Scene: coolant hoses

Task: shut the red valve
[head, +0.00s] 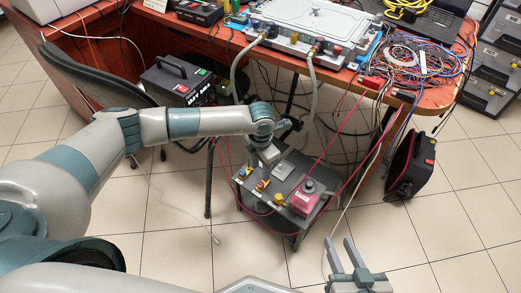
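Small coloured knobs line the front of a pale cold-plate unit (310,20) on the table. Two grey hoses (312,85) hang from this front edge. My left gripper (270,153) is below the table edge, above or beside the low cart, apart from the knobs; its fingers are too unclear to tell open or shut. My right gripper (339,244) is at the bottom, fingers apart, empty, far from the knobs.
A low black cart (275,222) carries yellow and red parts and a red box (304,199). Tangled cables (415,55) cover the table's right side. A black case (175,80) stands left, a black bag (412,165) right. Floor is clear at lower right.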

